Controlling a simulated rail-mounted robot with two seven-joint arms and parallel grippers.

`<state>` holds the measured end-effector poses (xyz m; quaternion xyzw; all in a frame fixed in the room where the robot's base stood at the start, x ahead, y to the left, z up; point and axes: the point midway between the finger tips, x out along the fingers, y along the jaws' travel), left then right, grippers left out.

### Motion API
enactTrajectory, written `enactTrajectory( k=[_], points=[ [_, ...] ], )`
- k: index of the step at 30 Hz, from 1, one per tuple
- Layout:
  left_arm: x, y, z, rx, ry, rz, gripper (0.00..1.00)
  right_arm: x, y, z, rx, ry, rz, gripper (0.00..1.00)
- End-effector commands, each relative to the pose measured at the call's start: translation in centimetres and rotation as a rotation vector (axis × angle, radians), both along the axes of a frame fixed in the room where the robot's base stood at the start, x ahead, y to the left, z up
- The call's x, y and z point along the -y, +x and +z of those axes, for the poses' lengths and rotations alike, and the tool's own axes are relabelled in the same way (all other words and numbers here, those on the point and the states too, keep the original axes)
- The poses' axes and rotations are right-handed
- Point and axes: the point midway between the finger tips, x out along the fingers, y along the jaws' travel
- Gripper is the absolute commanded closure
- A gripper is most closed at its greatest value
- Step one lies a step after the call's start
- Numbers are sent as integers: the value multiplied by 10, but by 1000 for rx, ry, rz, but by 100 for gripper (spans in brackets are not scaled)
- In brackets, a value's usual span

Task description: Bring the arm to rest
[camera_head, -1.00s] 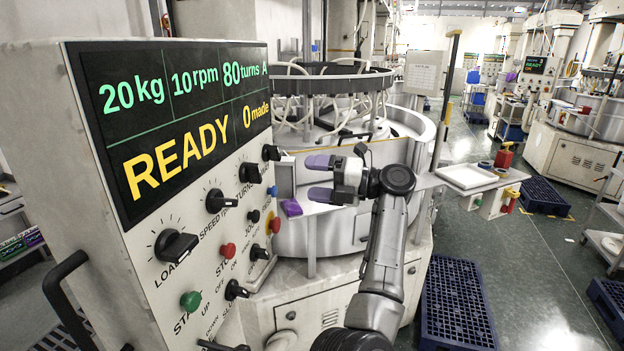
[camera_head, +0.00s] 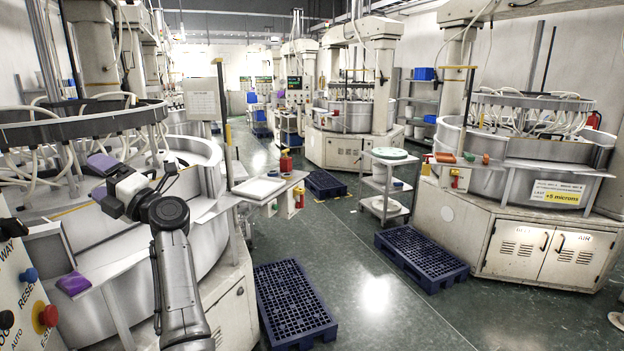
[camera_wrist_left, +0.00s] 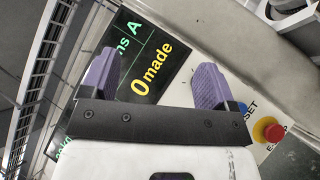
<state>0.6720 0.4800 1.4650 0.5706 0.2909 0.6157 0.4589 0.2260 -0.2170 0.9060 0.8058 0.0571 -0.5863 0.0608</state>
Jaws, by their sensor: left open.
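My left arm (camera_head: 178,285) comes up from the bottom left of the head view, with nothing in its grasp. My left gripper (camera_head: 100,178) is open, its purple fingers pointing left beside the near lapping machine (camera_head: 115,265). In the left wrist view the two purple fingers (camera_wrist_left: 155,75) stand wide apart. Behind them shows the dark display (camera_wrist_left: 150,72) with "0 made", and a red button (camera_wrist_left: 272,131) is to the right. My right gripper is in neither view.
A control panel (camera_head: 25,300) with knobs and buttons is at the lower left. A purple block (camera_head: 72,283) lies on the near machine's ledge. A white tray (camera_head: 258,188) is right of the arm. Blue pallets (camera_head: 292,305) lie on the floor, with an open aisle (camera_head: 350,270) between machines.

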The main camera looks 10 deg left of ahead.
Motion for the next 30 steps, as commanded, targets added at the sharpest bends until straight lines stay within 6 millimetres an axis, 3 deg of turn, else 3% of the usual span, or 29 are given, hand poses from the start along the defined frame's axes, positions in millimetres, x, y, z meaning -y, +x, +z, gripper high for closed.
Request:
enactTrajectory(
  k=[4, 9, 15, 18, 20, 23, 26, 30],
  points=[
    [11, 17, 40, -81, 175, -211, 19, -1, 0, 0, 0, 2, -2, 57],
    [39, 23, 84, -200, 385, -420, 19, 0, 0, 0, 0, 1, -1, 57],
    [81, 5, 126, -390, 623, -602, 19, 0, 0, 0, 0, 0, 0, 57],
    [103, -8, 130, -526, 724, -669, 19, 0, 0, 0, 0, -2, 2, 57],
    [115, -16, 121, -625, 773, -705, 19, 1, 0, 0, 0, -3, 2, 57],
    [136, -28, 90, -819, 834, -761, 19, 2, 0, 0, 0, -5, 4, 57],
    [156, -44, 35, -1052, 870, -809, 19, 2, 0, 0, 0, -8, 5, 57],
    [181, -75, -62, -1371, 884, -856, 19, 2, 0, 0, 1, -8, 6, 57]
  ],
)
